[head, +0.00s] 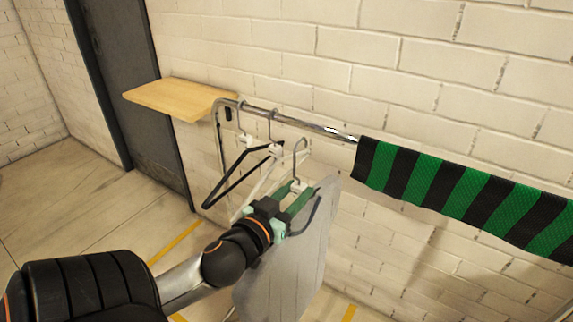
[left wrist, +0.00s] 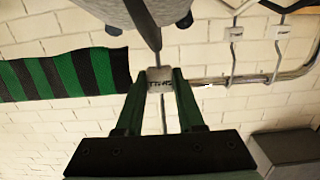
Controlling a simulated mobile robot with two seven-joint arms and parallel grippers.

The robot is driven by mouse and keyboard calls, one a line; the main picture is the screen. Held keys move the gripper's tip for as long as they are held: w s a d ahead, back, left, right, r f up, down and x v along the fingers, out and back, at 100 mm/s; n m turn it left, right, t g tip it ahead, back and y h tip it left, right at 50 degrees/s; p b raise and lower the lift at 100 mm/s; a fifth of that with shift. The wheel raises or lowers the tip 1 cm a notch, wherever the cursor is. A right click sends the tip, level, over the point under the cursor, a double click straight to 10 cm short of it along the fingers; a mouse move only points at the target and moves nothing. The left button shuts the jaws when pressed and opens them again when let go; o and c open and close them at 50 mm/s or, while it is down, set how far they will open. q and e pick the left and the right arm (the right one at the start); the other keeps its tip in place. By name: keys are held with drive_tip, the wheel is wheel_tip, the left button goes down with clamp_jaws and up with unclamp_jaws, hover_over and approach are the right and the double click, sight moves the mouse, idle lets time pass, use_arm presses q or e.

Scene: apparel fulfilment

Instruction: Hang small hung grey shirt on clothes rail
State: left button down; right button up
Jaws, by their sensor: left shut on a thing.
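The grey shirt (head: 282,268) hangs from a hanger with a metal hook (head: 299,160), in front of the rail. My left gripper (head: 292,196) is shut on the hanger's pale neck block, which shows between the fingertips in the left wrist view (left wrist: 160,78). The hook's top appears a little below the clothes rail (head: 290,119) in the head view. Whether it touches the rail is unclear. The shirt's lower part runs behind my arm; part of it shows at the top of the left wrist view (left wrist: 120,10). My right gripper is out of view.
A black hanger (head: 236,172) and a white hanger (head: 268,175) hang on the rail's left end. A green and black striped cloth (head: 460,195) covers the rail to the right. Bare rail lies between. A wooden shelf (head: 180,97) stands behind the left end, against brick.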

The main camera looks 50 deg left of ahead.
use_arm(q)
drive_tip(key=x, duration=0.4)
drive_tip(key=r+x, duration=0.1)
drive_tip(key=x, duration=0.8)
drive_tip(key=shift+w+a+r, duration=0.1)
drive_tip(key=shift+a+r, duration=0.05)
drive_tip(key=shift+f+b, duration=0.75)
drive_tip(key=shift+b, duration=0.05)
drive_tip(key=shift+f+b, duration=0.5)
drive_tip(key=shift+f, duration=0.2)
drive_tip(key=shift+c, duration=2.2)
unclamp_jaws()
drive_tip(key=shift+f, duration=0.1)
drive_tip(key=shift+s, duration=0.5)
drive_tip(key=b+v, duration=0.1)
drive_tip(key=v, duration=1)
drive_tip(key=shift+s+d+r, duration=0.2)
drive_tip(key=shift+s+d, duration=0.05)
